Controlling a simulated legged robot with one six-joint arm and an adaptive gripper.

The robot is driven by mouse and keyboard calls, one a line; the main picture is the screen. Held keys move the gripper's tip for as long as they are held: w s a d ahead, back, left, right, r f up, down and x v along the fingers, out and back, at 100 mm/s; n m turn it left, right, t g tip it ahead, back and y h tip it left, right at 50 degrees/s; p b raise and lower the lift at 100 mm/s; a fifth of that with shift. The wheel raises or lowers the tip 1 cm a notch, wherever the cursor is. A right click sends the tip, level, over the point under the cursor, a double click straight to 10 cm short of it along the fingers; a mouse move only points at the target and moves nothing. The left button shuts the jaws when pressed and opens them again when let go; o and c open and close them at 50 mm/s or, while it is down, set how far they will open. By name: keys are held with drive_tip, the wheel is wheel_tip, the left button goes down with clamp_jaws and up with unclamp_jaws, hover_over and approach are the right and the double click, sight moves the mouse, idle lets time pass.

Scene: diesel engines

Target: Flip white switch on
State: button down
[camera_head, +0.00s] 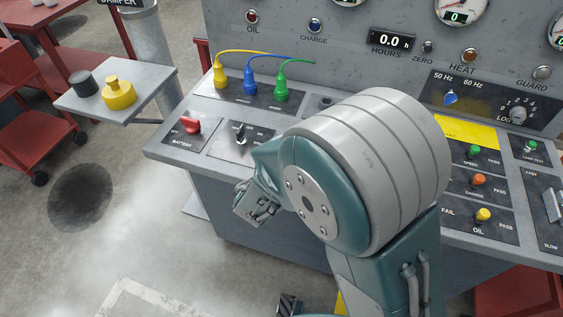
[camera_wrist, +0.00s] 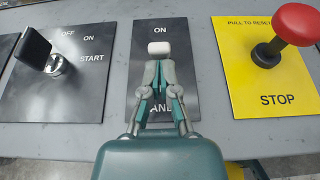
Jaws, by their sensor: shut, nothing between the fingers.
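The white switch (camera_wrist: 159,48) shows in the wrist view as a small white block on a dark plate (camera_wrist: 176,30). The plate reads ON above the switch, and its lower label is partly covered by my gripper. My gripper (camera_wrist: 159,72) is shut and empty, with its fingertips just below the switch in the picture. I cannot tell whether they touch it. In the head view my arm hides the switch.
A black rotary switch (camera_wrist: 33,48) marked OFF, ON, START sits left of the plate. A red stop button (camera_wrist: 296,24) on a yellow plate (camera_wrist: 240,75) sits to the right. In the head view, a red battery switch (camera_head: 191,125) and coloured plugs (camera_head: 249,82) stand at the panel's left.

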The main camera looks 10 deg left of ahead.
drive_tip(key=shift+w+r+g, duration=0.25)
drive_tip(key=shift+r+g, duration=0.1)
drive_tip(key=shift+g, duration=0.55)
drive_tip(key=shift+w+r+g, duration=0.25)
drive_tip(key=shift+w+g, duration=0.1)
drive_tip(key=shift+g, duration=0.35)
drive_tip(key=shift+w+r+g, duration=0.25)
drive_tip(key=shift+w+g, duration=0.05)
drive_tip(key=shift+g, duration=0.4)
drive_tip(key=shift+w+d+r, duration=0.1)
drive_tip(key=shift+w+r, duration=0.1)
drive_tip(key=shift+w, duration=0.35)
drive_tip(key=shift+r, duration=0.8)
